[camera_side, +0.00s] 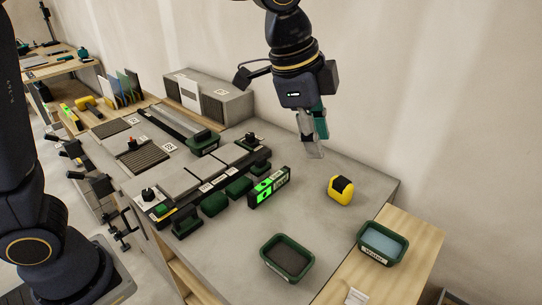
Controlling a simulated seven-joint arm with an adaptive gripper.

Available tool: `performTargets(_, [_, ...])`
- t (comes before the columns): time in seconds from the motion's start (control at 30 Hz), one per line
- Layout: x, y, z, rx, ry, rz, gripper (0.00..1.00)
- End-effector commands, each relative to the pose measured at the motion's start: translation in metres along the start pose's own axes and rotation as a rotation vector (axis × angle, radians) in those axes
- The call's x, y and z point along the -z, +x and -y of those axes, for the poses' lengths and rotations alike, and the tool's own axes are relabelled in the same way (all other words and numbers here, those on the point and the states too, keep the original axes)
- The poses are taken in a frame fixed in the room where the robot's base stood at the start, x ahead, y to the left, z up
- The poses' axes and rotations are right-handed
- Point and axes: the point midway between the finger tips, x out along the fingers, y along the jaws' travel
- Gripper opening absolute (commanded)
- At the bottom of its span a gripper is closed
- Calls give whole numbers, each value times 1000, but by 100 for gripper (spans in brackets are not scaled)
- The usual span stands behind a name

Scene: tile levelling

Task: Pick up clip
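My gripper (314,143) hangs over the right part of the grey worktop, pointing down, above and left of the yellow-and-black tool. A teal part and a light grey part show at its end; I cannot tell whether these are fingers or a held thing, or whether the gripper is open. No clip is clearly identifiable. Small dark pieces stand on the tiles, one at the front left (148,194) and one at the back (250,138). Green bins (215,204) line the front of the tiles; their contents are too small to tell.
A black-and-green level (269,187) stands beside the bins. The yellow-and-black tool (340,190) lies to its right. A green tray (287,258) is in front, and a water tray (381,243) sits at the right. A grey block (229,103) stands behind. Worktop between level and tool is clear.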

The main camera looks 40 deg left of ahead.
Motion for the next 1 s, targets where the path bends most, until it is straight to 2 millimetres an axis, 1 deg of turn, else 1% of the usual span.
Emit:
performTargets(0.03, [24,26,-12,-54,64,8,34])
performTargets(0.1, [49,55,-30,-113,128,16,34])
performTargets(0.2, [70,91,-57,-184,183,36,34])
performTargets(0.23, [73,100,-64,-201,195,43,34])
performTargets(0.3, [75,115,-80,-234,217,63,34])
performTargets(0.4, [75,129,-93,-256,236,78,34])
performTargets(0.47, [75,136,-97,-257,240,79,34])
performTargets(0.53, [73,148,-100,-257,239,80,34])
performTargets(0.8, [66,210,-114,-256,238,80,34])
performTargets(0.9, [65,225,-117,-254,236,79,34])
performTargets(1.0, [64,234,-119,-253,236,77,34])
